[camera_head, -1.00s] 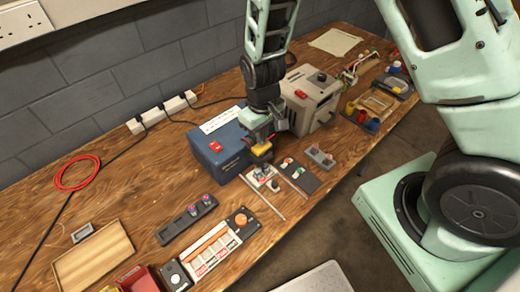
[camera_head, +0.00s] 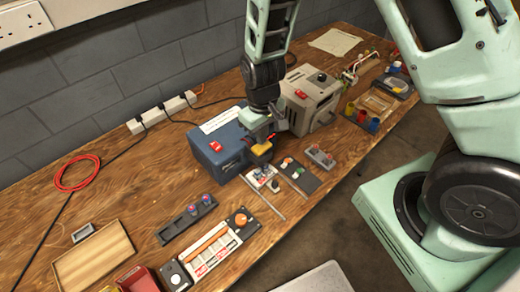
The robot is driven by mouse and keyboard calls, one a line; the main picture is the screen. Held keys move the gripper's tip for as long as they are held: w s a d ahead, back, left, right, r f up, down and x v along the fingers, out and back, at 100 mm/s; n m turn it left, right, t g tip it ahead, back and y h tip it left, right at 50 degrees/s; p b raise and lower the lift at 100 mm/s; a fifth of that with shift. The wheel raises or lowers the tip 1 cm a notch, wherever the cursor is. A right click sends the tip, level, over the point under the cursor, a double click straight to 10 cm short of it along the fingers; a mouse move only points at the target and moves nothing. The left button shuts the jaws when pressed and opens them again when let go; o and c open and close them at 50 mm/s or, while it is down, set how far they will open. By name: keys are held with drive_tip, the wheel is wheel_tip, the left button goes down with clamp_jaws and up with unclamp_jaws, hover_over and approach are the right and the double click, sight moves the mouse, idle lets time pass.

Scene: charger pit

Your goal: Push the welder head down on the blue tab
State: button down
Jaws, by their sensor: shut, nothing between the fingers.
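A blue box (camera_head: 216,152) with a red switch and a white label on top stands mid-bench; it looks like the welder body. A yellow part (camera_head: 262,148), perhaps the welder head, shows at its right front side. My gripper (camera_head: 261,138) points down right at the yellow part, shut and empty; I cannot tell whether they touch. A small white plate (camera_head: 262,176) with little parts lies just below on the bench. The blue tab is too small to pick out there for certain. My gripper and wrist hide part of the blue box's right side.
A grey machine (camera_head: 312,98) with a red switch stands close to the right of my gripper. A dark strip (camera_head: 298,177) and a grey block (camera_head: 320,157) lie at the front right. A black holder (camera_head: 187,219) and a white tray (camera_head: 213,252) lie at the front left.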

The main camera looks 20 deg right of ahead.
drive_tip(key=shift+f, duration=0.1)
drive_tip(key=shift+f+b, duration=1.05)
drive_tip(key=shift+f, duration=0.5)
idle(0.3)
drive_tip(key=shift+r+p, duration=2.6)
drive_tip(key=shift+r, duration=0.55)
